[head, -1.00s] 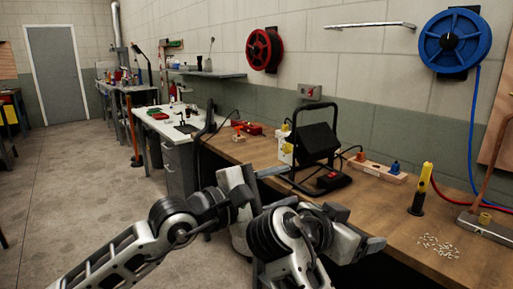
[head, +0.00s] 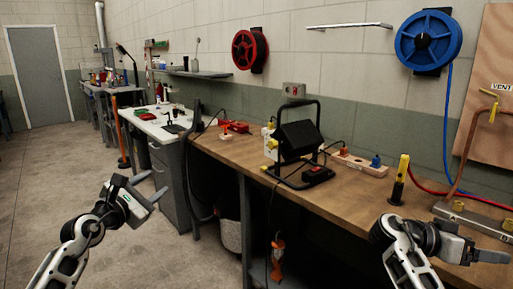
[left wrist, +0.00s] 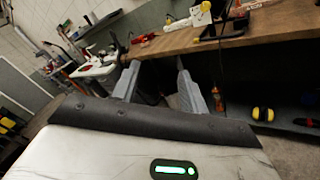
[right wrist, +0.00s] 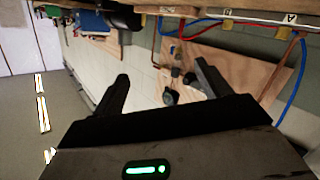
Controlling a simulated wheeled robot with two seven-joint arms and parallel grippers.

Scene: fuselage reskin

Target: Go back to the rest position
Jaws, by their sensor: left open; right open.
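My left gripper (head: 150,193) is at the lower left of the head view, over the floor and left of the bench. Its fingers are apart and empty, and they also show in the left wrist view (left wrist: 155,85). My right gripper (head: 490,256) is at the lower right of the head view, in front of the bench's right part. In the right wrist view its two dark fingers (right wrist: 160,90) are spread with nothing between them. The two arms are well apart from each other.
The wooden bench (head: 350,204) runs along the wall, bearing a black work lamp (head: 297,140), a wooden socket block (head: 358,163) and a yellow-black torch (head: 400,180). An orange-handled item (head: 277,256) is below it. The floor (head: 60,160) at left is clear.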

